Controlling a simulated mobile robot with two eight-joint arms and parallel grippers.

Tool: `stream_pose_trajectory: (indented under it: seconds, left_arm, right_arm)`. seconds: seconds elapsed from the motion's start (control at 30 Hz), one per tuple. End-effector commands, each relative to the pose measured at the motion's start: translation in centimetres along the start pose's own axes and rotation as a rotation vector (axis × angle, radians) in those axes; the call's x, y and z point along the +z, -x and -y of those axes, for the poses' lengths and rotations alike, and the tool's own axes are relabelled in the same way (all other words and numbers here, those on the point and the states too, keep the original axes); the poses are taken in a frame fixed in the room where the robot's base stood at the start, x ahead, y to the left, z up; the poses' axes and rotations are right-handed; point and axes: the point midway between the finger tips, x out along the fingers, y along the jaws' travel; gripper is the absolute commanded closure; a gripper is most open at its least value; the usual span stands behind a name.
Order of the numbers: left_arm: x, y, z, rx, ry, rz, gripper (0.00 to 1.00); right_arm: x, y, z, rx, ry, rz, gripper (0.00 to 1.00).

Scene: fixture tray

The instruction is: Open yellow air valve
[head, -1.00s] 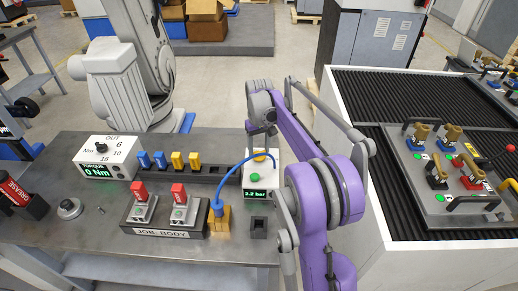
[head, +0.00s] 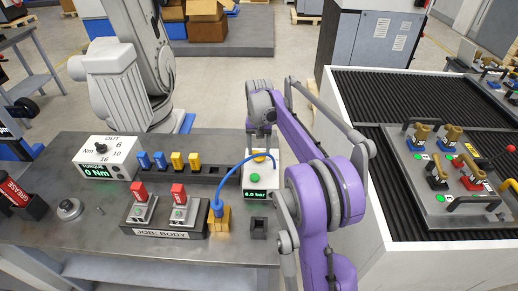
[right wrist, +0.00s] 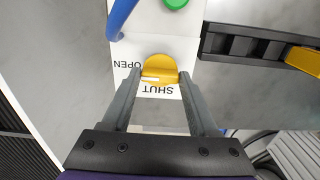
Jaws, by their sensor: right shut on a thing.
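The yellow air valve (right wrist: 159,67) is a round knob on a white box, with OPEN printed at its left and SHUT below it in the right wrist view. A pale mark shows on the knob's lower left. In the head view the valve (head: 260,154) sits above a green display (head: 255,194) that seems to read 6.0 bar. My right gripper (right wrist: 162,77) is shut on the knob, one finger on each side. In the head view this gripper (head: 262,143) reaches down onto the valve and partly hides it. My left gripper is not in view.
A blue hose (head: 227,178) arches from the box to a yellow block (head: 219,219). Red-topped tools stand in the JOB: BODY holder (head: 163,233). A rack (head: 215,178) holds blue and yellow pieces. A torque box (head: 103,157) stands at left, a fixture tray (head: 440,210) at right.

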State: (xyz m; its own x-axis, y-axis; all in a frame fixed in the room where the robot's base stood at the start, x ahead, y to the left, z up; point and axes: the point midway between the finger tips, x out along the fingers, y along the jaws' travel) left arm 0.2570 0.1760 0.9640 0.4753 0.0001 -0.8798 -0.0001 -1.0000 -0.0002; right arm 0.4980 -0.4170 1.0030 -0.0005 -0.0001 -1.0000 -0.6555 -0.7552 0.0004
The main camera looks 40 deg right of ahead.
Motion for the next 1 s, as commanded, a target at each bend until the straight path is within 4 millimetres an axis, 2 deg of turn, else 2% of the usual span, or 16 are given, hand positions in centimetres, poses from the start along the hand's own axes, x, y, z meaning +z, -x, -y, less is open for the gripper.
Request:
stream_pose_trajectory:
  seconds: [0.23, 0.27, 0.4, 0.43, 0.77, 0.87, 1.0]
  left_arm:
    - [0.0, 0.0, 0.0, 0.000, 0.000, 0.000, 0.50]
    - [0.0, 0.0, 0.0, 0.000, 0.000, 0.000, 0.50]
    - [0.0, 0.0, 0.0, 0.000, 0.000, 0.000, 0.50]
    - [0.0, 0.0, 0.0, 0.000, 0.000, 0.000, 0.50]
    - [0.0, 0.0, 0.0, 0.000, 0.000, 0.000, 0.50]
    - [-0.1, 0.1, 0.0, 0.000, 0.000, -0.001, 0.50]
    - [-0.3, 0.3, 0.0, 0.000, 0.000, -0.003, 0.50]
  right_arm:
    - [0.0, 0.0, 0.0, 0.000, -0.002, 0.000, 0.96]
    - [0.0, 0.0, 0.0, 0.000, -0.002, 0.000, 0.38]
    - [0.0, 0.0, 0.0, 0.000, -0.002, 0.000, 0.13]
    - [0.0, 0.0, 0.0, 0.000, -0.002, 0.000, 0.10]
    - [0.0, 0.3, 0.0, 0.000, -0.001, 0.000, 0.10]
    - [0.0, 1.4, 0.0, -0.001, -0.001, 0.000, 0.10]
    - [-0.1, 4.1, 0.0, -0.001, -0.001, -0.001, 0.10]
